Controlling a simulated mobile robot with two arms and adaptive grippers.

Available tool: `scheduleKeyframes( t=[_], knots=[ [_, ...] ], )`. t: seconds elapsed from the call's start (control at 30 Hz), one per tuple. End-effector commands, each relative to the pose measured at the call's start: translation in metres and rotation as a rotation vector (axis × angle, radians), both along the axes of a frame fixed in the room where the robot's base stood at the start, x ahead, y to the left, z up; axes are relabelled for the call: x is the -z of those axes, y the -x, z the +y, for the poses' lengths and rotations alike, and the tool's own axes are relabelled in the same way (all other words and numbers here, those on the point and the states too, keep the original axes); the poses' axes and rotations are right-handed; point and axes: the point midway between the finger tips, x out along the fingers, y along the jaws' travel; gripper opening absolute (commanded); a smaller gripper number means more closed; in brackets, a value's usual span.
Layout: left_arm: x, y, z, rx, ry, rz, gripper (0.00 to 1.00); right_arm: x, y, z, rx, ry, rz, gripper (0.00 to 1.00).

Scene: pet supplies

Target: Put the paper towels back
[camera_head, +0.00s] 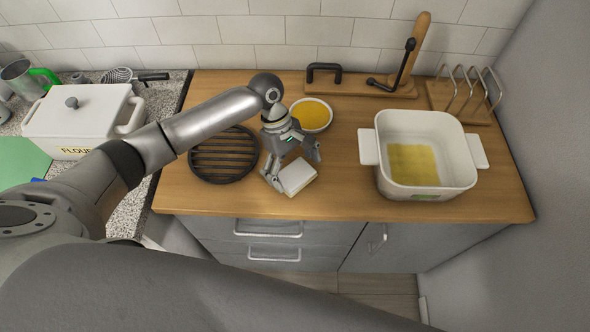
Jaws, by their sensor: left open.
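A small white block (297,177), which looks like the stack of paper towels, lies on the wooden counter (230,205) near its front edge. My left gripper (292,166) points down over it with its fingers spread, one on the block's left and one behind its right side. I cannot tell whether the fingers touch it. A wooden holder (350,86) with a black handle and a black arm stands at the back by the wall. My right gripper is not in view.
A round black trivet (223,168) lies left of the block, and a bowl of yellow food (311,115) stands behind it. A white pot (462,175) stands at the right, with a wire rack (468,92) behind. A white flour box (62,125) stands left. Counter between block and pot is clear.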

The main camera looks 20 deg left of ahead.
Motion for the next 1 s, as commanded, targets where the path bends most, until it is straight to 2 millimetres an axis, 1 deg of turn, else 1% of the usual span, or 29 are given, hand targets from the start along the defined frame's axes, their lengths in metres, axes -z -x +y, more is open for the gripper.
scheduleKeyframes(
  t=[0.17, 0.4, 0.5, 0.6, 0.7, 1.0],
  knots=[
    [-0.029, -0.008, 0.012, -0.002, 0.000, -0.005, 1.00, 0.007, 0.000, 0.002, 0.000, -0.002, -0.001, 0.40],
    [-0.076, -0.017, 0.028, -0.001, 0.001, -0.005, 1.00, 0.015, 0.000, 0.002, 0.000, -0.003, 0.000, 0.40],
    [-0.091, -0.020, 0.034, -0.002, 0.000, -0.004, 1.00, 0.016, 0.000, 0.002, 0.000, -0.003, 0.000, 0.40],
    [-0.101, -0.022, 0.037, -0.001, 0.000, -0.003, 1.00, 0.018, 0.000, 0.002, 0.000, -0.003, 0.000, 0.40],
    [-0.105, -0.022, 0.039, -0.001, -0.001, -0.001, 1.00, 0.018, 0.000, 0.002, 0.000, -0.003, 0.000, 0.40],
    [-0.107, -0.022, 0.039, -0.001, 0.000, 0.000, 1.00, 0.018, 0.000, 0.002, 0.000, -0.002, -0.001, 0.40]
  ],
)
